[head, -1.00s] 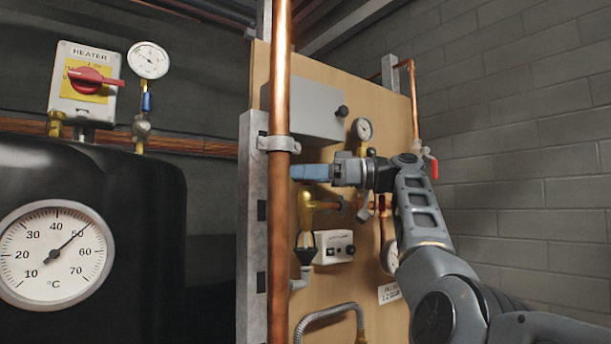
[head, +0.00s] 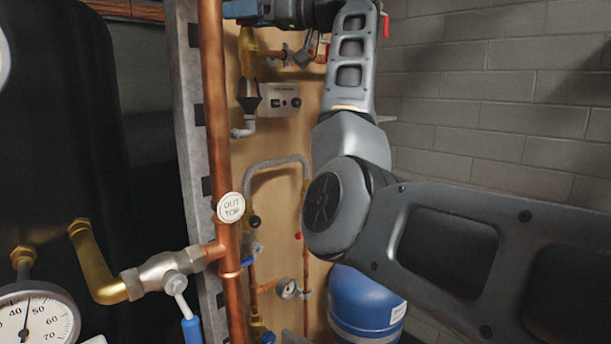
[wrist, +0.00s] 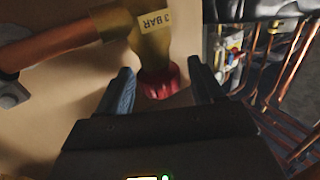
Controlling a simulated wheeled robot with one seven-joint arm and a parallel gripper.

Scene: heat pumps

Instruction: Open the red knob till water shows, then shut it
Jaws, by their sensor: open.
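The red knob (wrist: 160,82) sits on the end of a brass valve (wrist: 150,35) marked "3 BAR" in the wrist view. My gripper (wrist: 161,70) is open, one finger on each side of the knob, with visible gaps; the knob is between the fingers and not gripped. In the head view my gripper (head: 242,9) is at the top edge, mostly cut off. The red knob cannot be made out there. Below the gripper are a brass fitting (head: 247,50) and a black funnel (head: 250,98). I see no water at the funnel.
A copper pipe (head: 215,110) runs upright in front of the wooden panel (head: 285,135). A white control box (head: 281,101) is right of the funnel. A blue vessel (head: 362,305) stands low. A dark tank (head: 60,120) and a dial gauge (head: 38,315) are at left.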

